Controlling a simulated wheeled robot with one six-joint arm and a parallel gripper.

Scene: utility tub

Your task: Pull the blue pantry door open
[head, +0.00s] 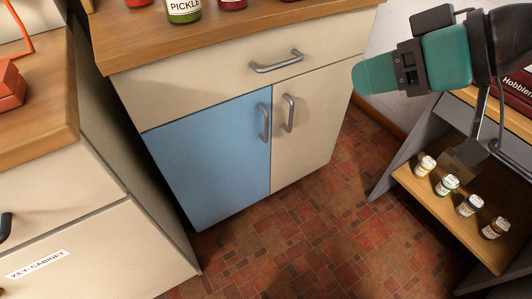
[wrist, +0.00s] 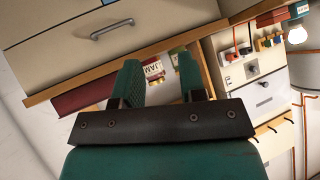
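The blue pantry door (head: 210,158) is the lower left door of a cream cabinet in the head view. It sits flush with the cabinet front and looks closed. Its grey bar handle (head: 265,122) stands upright near the door's right edge. My teal gripper (head: 364,76) is in the air at the upper right, to the right of the cabinet and apart from the door and handle. In the wrist view, the two teal fingers (wrist: 160,72) are spread with an empty gap between them. The blue door's handle is not seen there.
A cream door with its own handle (head: 288,113) adjoins on the right, below a drawer with a handle (head: 277,61). A shelf with several small jars (head: 446,185) stands at right. A cabinet labelled KEY CABINET (head: 38,264) is at left. Tiled floor (head: 300,240) in front is clear.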

